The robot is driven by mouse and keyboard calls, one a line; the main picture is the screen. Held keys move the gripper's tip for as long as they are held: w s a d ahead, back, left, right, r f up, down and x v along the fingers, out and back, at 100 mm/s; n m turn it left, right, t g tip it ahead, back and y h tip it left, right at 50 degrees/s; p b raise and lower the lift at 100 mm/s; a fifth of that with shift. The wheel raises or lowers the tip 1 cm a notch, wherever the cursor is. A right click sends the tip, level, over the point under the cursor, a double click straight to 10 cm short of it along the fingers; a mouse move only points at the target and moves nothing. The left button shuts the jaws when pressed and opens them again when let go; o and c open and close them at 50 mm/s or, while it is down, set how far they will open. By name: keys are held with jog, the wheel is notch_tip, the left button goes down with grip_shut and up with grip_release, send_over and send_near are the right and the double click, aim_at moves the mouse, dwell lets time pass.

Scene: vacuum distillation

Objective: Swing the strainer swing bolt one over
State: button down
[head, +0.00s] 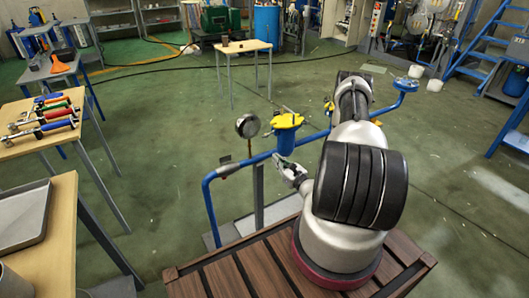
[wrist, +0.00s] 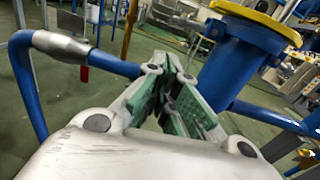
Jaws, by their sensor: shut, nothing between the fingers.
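The strainer is a blue cylinder (head: 286,141) with a yellow lid (head: 287,121), set in a blue pipe run at the middle of the head view. In the wrist view its blue body (wrist: 243,62) and yellow rim (wrist: 256,18) stand at upper right, just beyond and right of the fingers. I cannot pick out the swing bolt in either view. My gripper (head: 281,163) is just below and in front of the strainer, seemingly apart from it. In the wrist view my gripper (wrist: 180,88) shows its green-padded fingers shut and empty.
The blue pipe (head: 210,190) bends down left of the strainer, with a pressure gauge (head: 247,126) above it. A small blue handwheel (head: 406,84) is at the right. A tool table (head: 25,141) stands at left. Open green floor lies behind the pipe.

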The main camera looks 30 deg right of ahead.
jog(key=shift+t+h, duration=0.3)
jog(key=shift+h, duration=0.3)
jog(key=w, duration=0.3)
jog(key=w+r, duration=0.1)
jog(key=w, duration=0.3)
jog(key=w+d, duration=0.1)
jog(key=w, duration=0.2)
jog(key=shift+w+r, duration=0.25)
jog(key=shift+w, duration=0.05)
